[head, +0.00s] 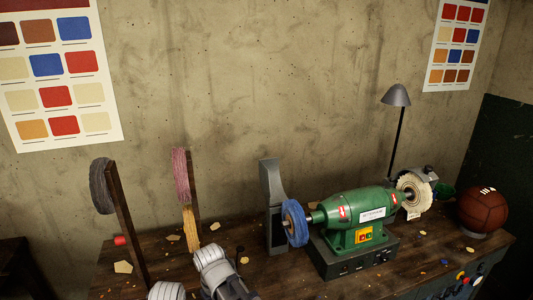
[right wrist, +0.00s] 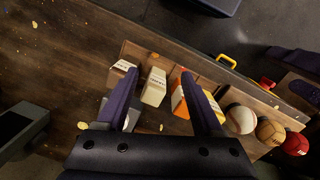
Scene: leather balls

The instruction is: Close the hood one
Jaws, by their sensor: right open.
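A green bench machine (head: 354,217) stands on the workbench with a blue wheel (head: 295,222) on its left shaft and a pale wheel (head: 414,193) on its right. A tall grey hood-like piece (head: 271,195) stands upright just behind and left of the blue wheel. A smaller grey guard (head: 428,174) sits by the pale wheel. Which piece is hood one is not marked. My right gripper (right wrist: 157,76) is open in the right wrist view, its dark fingers spread above the bench. No finger visibly touches a hood. My left gripper's fingers do not show.
A brown ball (head: 483,209) sits at the bench's right end. A grey lamp (head: 396,96) stands behind the machine. The right wrist view shows pale blocks (right wrist: 154,87), an orange block (right wrist: 179,101) and several balls (right wrist: 270,132). Posts with brushes stand at the left.

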